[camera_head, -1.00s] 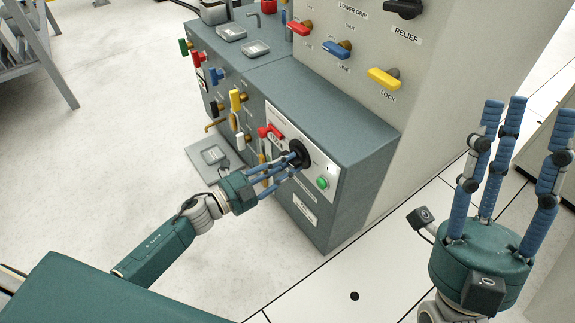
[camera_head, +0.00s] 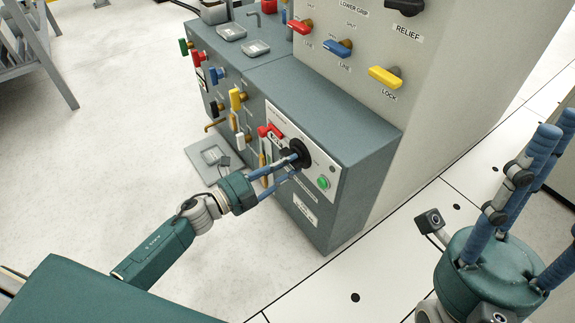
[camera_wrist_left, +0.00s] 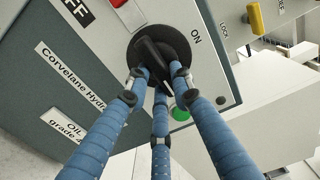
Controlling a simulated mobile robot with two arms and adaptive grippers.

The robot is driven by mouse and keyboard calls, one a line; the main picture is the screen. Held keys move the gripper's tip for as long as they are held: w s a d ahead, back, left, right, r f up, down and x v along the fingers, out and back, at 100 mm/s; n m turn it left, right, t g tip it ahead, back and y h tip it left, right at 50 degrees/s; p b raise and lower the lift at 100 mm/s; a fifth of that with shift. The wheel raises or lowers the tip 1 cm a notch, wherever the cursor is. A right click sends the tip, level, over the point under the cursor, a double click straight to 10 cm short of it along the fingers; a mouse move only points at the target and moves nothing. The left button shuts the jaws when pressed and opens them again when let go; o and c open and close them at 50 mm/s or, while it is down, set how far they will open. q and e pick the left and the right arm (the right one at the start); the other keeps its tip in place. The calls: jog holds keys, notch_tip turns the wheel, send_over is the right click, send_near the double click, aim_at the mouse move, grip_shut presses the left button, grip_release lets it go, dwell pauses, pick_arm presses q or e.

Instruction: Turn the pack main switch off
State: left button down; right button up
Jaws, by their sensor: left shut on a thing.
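The main switch is a black rotary knob on a round black base (camera_head: 305,146) on the pale front panel of the green-grey cabinet. The wrist view shows its black handle (camera_wrist_left: 152,56) slanting from upper left to lower right, between a partly cut-off OFF label (camera_wrist_left: 85,14) and an ON label (camera_wrist_left: 195,38). My left gripper (camera_head: 288,160) is shut on the knob, its blue fingers around the handle. My right gripper (camera_head: 550,150) is open and empty, fingers upright, at the right edge.
A green button (camera_head: 323,182) is just right of the knob, and a red handle (camera_head: 270,130) is up and left of it. Coloured valve levers line the cabinet's left side. Red, blue and yellow levers (camera_head: 385,77) are on the tall grey housing above.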

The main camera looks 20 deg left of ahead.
pick_arm(q)
jog(key=shift+f, duration=0.1)
jog(key=c, duration=1.5)
grip_release()
jog(key=v, duration=1.2)
